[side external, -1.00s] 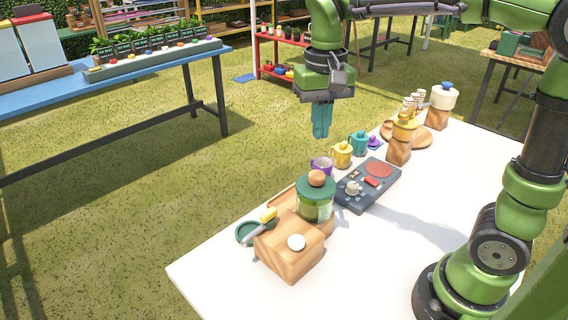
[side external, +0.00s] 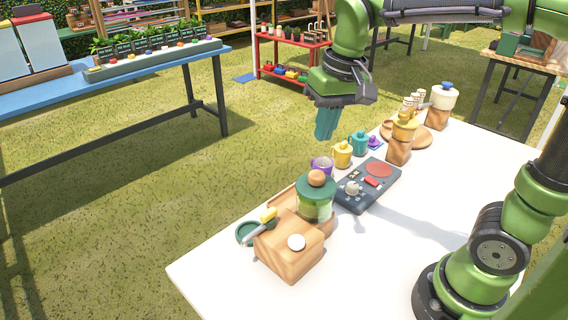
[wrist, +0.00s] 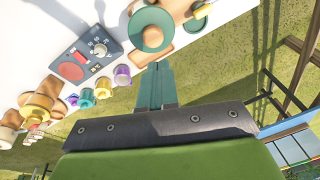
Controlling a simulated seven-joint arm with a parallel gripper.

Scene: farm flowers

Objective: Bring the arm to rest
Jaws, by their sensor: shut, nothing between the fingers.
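My gripper (side external: 326,123) is shut and empty, with teal fingers pressed together. In the side view it hangs above the far edge of the white table (side external: 400,262), tilted a little, clear of everything. In the wrist view the gripper (wrist: 155,66) points toward the table edge, near a wooden board and a jar with a green lid (wrist: 150,29).
On the table stand a green jar (side external: 317,207), a wooden block (side external: 287,250), a dark control panel (side external: 367,185), purple, yellow (side external: 342,154) and teal mugs, and yellow-topped (side external: 403,131) and white (side external: 443,96) canisters. A blue table (side external: 150,67) stands at left. Grass lies between.

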